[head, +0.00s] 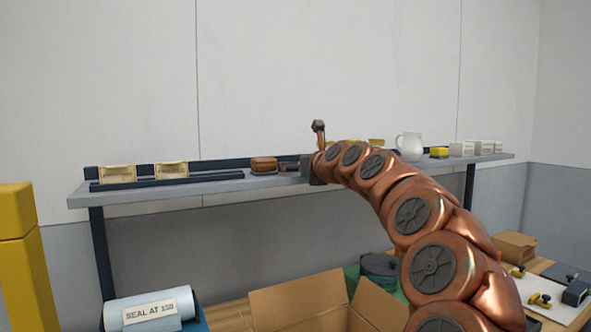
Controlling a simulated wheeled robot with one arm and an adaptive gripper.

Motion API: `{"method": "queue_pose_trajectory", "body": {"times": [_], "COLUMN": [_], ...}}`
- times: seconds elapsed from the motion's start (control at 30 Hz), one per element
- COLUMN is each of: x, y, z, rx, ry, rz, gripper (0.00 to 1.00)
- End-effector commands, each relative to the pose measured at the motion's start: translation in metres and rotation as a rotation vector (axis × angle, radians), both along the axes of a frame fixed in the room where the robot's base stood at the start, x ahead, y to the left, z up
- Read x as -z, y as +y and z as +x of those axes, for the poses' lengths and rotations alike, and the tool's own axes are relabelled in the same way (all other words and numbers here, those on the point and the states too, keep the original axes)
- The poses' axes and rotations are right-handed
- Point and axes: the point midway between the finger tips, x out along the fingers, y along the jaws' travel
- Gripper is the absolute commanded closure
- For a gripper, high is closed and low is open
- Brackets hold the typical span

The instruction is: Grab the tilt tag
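No thing in the head view can be told for sure as the tilt tag. Two cream cards, a left one (117,174) and a right one (171,170), stand on a dark strip at the left of the grey shelf (225,186); their print is too small to read. My gripper (309,170) is at the shelf's middle, well right of the cards. It is mostly hidden by my copper arm, and its fingers cannot be made out. Small dark things (289,168) lie just left of it.
A brown case (264,164) lies between the cards and my gripper. A white jug (410,147), a yellow block (439,153) and white boxes (462,149) stand at the right. Below are an open carton (300,302) and a pale blue roll (150,300). A yellow post (22,250) stands left.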

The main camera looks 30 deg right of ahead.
Motion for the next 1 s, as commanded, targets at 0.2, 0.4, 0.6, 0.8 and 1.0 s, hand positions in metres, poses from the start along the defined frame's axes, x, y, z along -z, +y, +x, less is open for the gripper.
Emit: {"method": "queue_pose_trajectory", "body": {"times": [0.2,0.4,0.6,0.8,1.0], "x": [0.000,0.000,0.000,-0.002,-0.011], "y": [0.000,0.000,0.000,0.000,-0.001], "z": [0.000,0.000,0.000,0.000,0.000], "rx": [0.000,0.000,0.000,0.001,0.002], "ry": [0.000,0.000,0.000,0.000,0.000], "rz": [0.000,0.000,0.000,0.000,0.000], "gripper": [0.43,0.64,0.73,0.73,0.73]}}
